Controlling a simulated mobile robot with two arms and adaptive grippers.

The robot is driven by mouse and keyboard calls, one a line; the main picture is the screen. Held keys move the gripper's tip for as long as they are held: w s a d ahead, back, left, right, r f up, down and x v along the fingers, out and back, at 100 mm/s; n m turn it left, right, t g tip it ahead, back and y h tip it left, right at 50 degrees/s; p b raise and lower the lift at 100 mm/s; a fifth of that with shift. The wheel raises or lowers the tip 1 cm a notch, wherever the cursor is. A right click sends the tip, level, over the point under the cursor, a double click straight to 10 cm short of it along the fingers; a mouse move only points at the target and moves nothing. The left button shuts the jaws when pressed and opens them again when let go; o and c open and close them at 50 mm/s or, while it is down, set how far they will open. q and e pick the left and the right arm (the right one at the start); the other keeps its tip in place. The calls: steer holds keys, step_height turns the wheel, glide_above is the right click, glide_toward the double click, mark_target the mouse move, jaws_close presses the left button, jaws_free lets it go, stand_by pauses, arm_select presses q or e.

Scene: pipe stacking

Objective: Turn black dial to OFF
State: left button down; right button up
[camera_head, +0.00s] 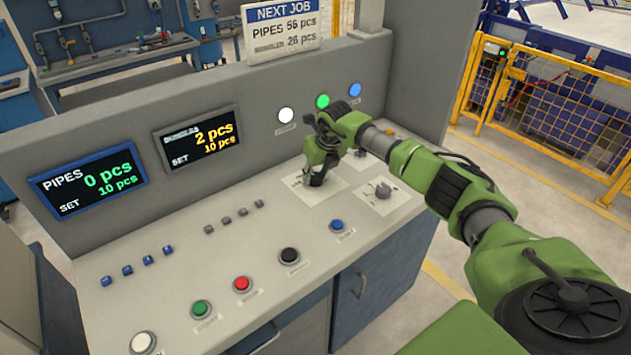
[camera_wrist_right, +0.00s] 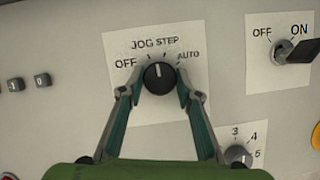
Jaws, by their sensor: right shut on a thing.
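The black dial (camera_wrist_right: 158,79) sits on a white label plate (camera_wrist_right: 190,105) marked OFF, JOG, STEP and AUTO, with OFF on the left. Its white pointer mark points roughly up, toward JOG and STEP, and not at OFF. My right gripper (camera_wrist_right: 159,84) has one finger on each side of the dial and is shut on it. In the head view my right gripper (camera_head: 319,162) reaches down to the panel and mostly hides the dial. My left gripper is not in view.
An OFF/ON switch (camera_wrist_right: 296,51) and a numbered knob (camera_wrist_right: 237,155) lie to the right of the dial in the wrist view. Coloured push buttons, such as a red one (camera_head: 242,284), line the panel's front. A raised back wall holds display screens (camera_head: 88,180) and lamps.

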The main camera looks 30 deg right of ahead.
steer(key=n+y+b, duration=0.1)
steer(key=n+b, duration=0.2)
steer(key=n+y+b, duration=0.1)
steer(key=n+b, duration=0.1)
steer(key=n, duration=0.1)
steer(key=shift+w+d+f+y+b, duration=0.1)
steer(key=shift+d+f+y+b, duration=0.1)
steer(key=shift+y+b, duration=0.15)
steer(key=n+g+y+b, duration=0.1)
steer(key=n+b, duration=0.1)
steer(key=n, duration=0.1)
steer(key=shift+n+b, duration=0.3)
steer(key=shift+r+n+b, duration=0.15)
steer(key=shift+n+b, duration=0.4)
steer(key=shift+n, duration=0.25)
steer(key=shift+d+g, duration=0.1)
steer(key=shift+g, duration=0.2)
steer(key=o, duration=1.1)
steer(key=shift+r, duration=0.1)
steer(key=shift+d+r+y, duration=0.1)
steer(key=shift+r+y, duration=0.1)
steer(key=shift+y, duration=0.05)
steer(key=v, duration=1.1)
steer(key=shift+r, duration=0.25)
